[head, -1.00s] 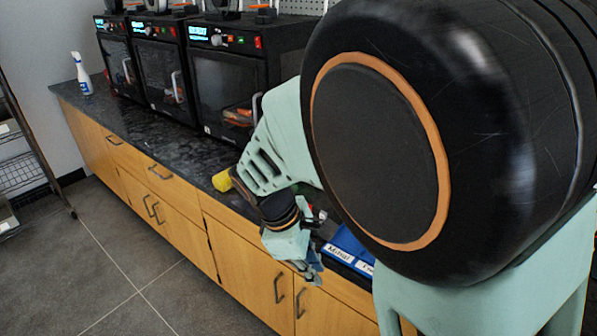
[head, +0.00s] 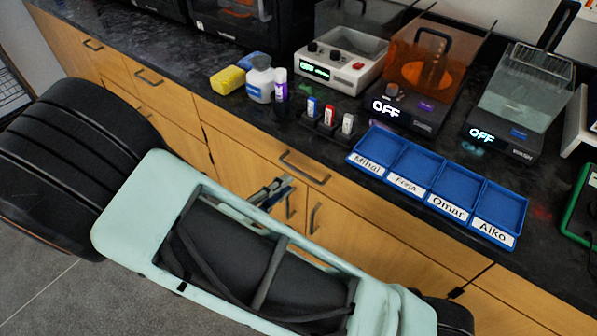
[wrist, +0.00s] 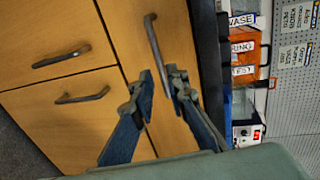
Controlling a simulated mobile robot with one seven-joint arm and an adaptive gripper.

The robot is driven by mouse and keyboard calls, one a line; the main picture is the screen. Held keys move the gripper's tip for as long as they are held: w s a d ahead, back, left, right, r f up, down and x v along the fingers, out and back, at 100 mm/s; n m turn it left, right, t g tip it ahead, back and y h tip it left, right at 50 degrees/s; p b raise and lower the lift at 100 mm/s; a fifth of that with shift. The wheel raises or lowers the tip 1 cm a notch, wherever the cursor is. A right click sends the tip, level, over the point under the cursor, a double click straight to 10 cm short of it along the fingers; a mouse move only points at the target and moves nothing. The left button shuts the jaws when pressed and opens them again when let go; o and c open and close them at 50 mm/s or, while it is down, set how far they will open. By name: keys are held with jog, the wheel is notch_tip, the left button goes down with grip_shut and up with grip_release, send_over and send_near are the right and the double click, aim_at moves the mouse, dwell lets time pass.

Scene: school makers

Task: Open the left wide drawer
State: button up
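A wide wooden drawer front with a dark bar handle (head: 304,167) sits under the countertop in the head view, above two doors. It looks shut. Another drawer, with a handle (head: 148,77), is further left and also looks shut; I cannot tell for certain which one is the left wide drawer. My gripper (head: 272,192) is in front of the cabinet, just left of and below the nearer drawer handle. In the wrist view my gripper (wrist: 162,76) is open, its fingers apart, with one end of the drawer handle (wrist: 153,40) between the fingertips in the picture. Contact cannot be told.
Two door handles (wrist: 62,57) lie left of the fingers in the wrist view. The dark countertop (head: 330,135) overhangs the drawers. Blue name trays (head: 437,185), a yellow sponge (head: 227,80), bottles and machines stand on it. Open floor lies in front.

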aim_at(299, 173)
jog(key=b+x, duration=0.1)
jog(key=x, duration=0.6)
jog(key=shift+w+d+b, duration=0.1)
jog(key=shift+w+b, duration=0.1)
jog(key=shift+b, duration=0.15)
jog(key=shift+c, duration=0.5)
grip_shut()
